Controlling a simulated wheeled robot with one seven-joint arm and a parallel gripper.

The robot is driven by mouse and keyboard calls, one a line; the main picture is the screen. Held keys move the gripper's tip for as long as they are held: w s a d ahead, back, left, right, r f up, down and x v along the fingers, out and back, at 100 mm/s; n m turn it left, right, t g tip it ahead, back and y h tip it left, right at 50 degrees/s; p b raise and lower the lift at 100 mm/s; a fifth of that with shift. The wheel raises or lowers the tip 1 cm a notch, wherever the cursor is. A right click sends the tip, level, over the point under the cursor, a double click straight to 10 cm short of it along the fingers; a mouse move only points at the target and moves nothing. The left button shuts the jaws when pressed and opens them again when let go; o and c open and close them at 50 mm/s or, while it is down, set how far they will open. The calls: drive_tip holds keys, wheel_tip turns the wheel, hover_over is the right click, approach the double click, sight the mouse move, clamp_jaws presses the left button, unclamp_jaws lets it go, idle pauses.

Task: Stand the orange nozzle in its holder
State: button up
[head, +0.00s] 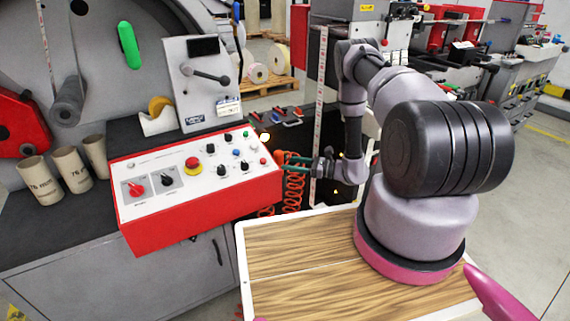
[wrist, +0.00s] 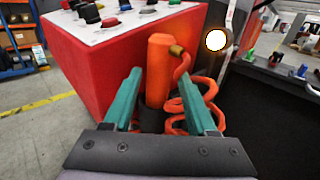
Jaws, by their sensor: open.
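In the head view, my gripper (head: 296,163) is at the right end of the red control box, where a small part of the nozzle (head: 280,158) shows. The nozzle's lower end is hidden. I cannot make out the holder for certain.
The red control box (head: 200,203) stands close to the left of my gripper. Behind is a dark ledge with small tools (head: 287,116). Orange coils (head: 294,190) hang below my gripper. A wooden-topped surface (head: 300,262) is in front.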

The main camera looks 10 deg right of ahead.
drive_tip(key=v, duration=0.9)
drive_tip(key=s+a+r+n+g+h, duration=0.1)
drive_tip(key=a+r+n+g, duration=0.2)
drive_tip(key=r, duration=0.7)
drive_tip(key=s+a+r+n+g+h, duration=0.1)
drive_tip(key=r+n+g, duration=0.3)
drive_tip(key=r, duration=0.6)
drive_tip(key=s+a+r+n+g+h, duration=0.25)
drive_tip(key=r+n, duration=0.25)
drive_tip(key=r, duration=0.5)
drive_tip(key=s+d+r+n+t+h, duration=0.1)
drive_tip(key=s+r+n+t+h, duration=0.6)
drive_tip(key=s+r, duration=1.2)
wheel_tip(320, 180, up, 2)
drive_tip(key=shift+d+r+t+h, duration=0.2)
drive_tip(key=shift+d+t+h, duration=0.2)
drive_tip(key=shift+t+h, duration=0.6)
drive_tip(key=shift+g+h, duration=0.25)
